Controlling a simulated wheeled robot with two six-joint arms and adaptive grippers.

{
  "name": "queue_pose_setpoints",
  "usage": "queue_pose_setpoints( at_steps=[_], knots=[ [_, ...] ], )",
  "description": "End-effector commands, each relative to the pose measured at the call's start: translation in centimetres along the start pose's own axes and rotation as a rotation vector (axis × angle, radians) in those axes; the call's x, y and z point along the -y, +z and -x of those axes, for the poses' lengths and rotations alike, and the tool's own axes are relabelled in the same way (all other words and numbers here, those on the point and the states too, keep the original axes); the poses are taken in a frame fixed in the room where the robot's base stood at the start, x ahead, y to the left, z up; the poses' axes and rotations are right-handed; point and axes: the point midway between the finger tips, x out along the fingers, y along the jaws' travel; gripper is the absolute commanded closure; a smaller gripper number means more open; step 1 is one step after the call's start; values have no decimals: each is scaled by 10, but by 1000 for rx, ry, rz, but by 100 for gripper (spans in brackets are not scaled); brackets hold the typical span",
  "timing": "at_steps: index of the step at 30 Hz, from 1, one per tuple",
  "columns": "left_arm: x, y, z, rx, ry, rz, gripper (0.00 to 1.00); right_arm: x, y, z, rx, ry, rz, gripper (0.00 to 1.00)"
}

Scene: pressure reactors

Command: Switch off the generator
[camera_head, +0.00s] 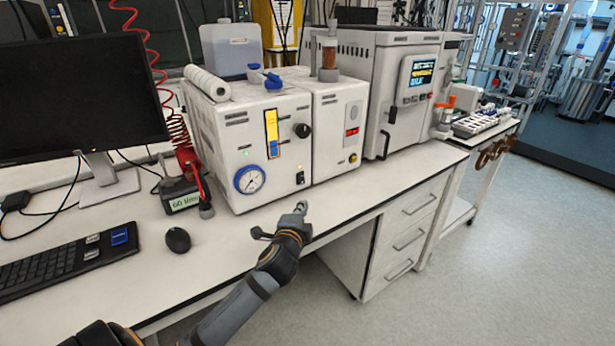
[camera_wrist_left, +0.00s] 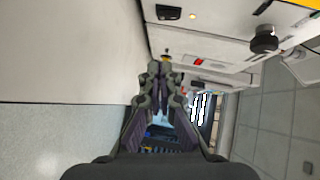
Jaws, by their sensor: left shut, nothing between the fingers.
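A white boxy unit (camera_head: 240,130) with a pressure gauge (camera_head: 250,180), which looks like the generator, stands on the bench. A small black switch (camera_head: 300,178) sits low at its front right, with a small orange light above it. The switch also shows at the top of the left wrist view (camera_wrist_left: 168,12). My left gripper (camera_head: 301,206) is shut and empty near the bench's front edge, in front of the switch and apart from it. The fingertips (camera_wrist_left: 160,68) are together in the left wrist view. My right gripper is out of view.
A black knob (camera_head: 302,130) sits higher on the same panel. A narrower white unit (camera_head: 340,125) and a larger one with a screen (camera_head: 405,90) stand to the right. A monitor (camera_head: 80,100), keyboard (camera_head: 70,262) and mouse (camera_head: 177,239) are at left. The bench front strip is clear.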

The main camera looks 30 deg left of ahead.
Motion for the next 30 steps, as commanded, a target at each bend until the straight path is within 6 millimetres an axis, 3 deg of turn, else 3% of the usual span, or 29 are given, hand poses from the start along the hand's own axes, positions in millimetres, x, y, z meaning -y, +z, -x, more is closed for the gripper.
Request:
queue_pose_setpoints(
  at_steps=[3, 10, 14, 23, 30],
  knots=[
    [0, 0, 0, 0, 1, 1, 100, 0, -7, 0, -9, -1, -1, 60],
    [-1, 0, 0, 0, 2, 1, 100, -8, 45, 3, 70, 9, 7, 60],
    [0, 0, -6, 0, 1, 2, 100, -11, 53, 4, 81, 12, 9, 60],
    [0, 0, -64, 1, 2, 3, 100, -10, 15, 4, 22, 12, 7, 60],
    [0, 8, -109, 1, 2, -3, 100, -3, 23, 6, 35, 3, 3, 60]
  ],
)
